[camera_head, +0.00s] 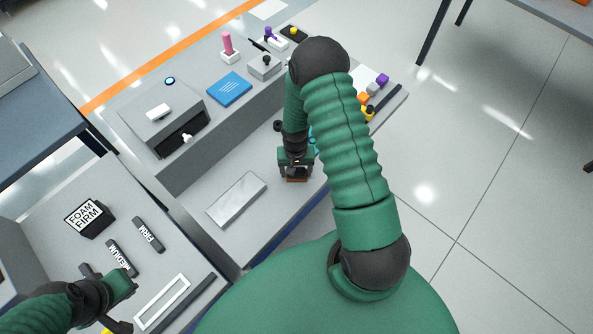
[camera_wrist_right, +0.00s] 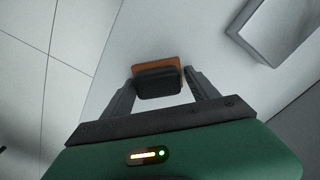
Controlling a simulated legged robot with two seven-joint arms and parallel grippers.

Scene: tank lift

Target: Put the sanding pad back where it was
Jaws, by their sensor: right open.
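The sanding pad (camera_wrist_right: 158,82) is a dark block with an orange-brown base, lying on the light grey bench top. In the head view only its brown edge (camera_head: 296,179) shows below my right gripper (camera_head: 295,168). In the right wrist view my right gripper (camera_wrist_right: 161,76) is open, with one finger on each side of the pad and a visible gap on the right. My left gripper (camera_head: 112,298) is over the tray at lower left, cut partly by the frame; its fingertips are unclear.
A flat silver plate (camera_head: 236,199) lies left of the pad. A FOAM FIRM block (camera_head: 89,217), labelled strips (camera_head: 148,234) and a white frame (camera_head: 162,302) lie on the left tray. A grey drawer box (camera_head: 160,118) and blue booklet (camera_head: 229,89) are on the raised shelf.

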